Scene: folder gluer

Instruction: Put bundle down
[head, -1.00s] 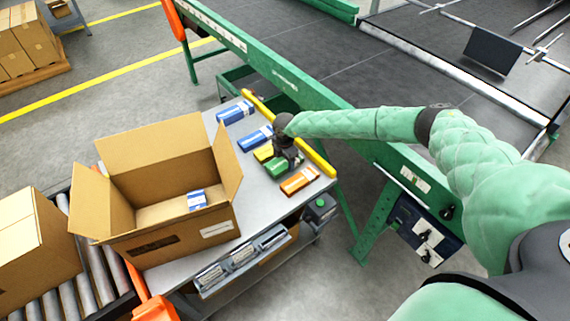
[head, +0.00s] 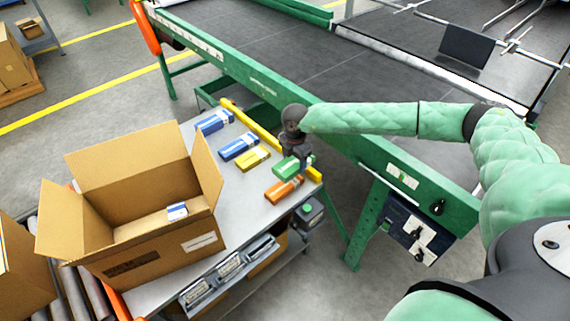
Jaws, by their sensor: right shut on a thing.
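My right gripper (head: 296,161) is shut on the green bundle (head: 287,168) over the right end of the grey table (head: 255,200). The green bundle is close behind the orange bundle (head: 284,190). Whether it touches the table top or hangs slightly above is hard to tell. The yellow bundle (head: 253,160) and two blue bundles (head: 239,146), (head: 213,122) lie in a row to the left. My left gripper is not in view.
An open cardboard box (head: 150,245) stands on the table's left part with a blue and white bundle (head: 177,211) inside. A yellow rail (head: 240,118) edges the table's far side, beside the green-framed conveyor (head: 265,80). Bare table lies in front of the row.

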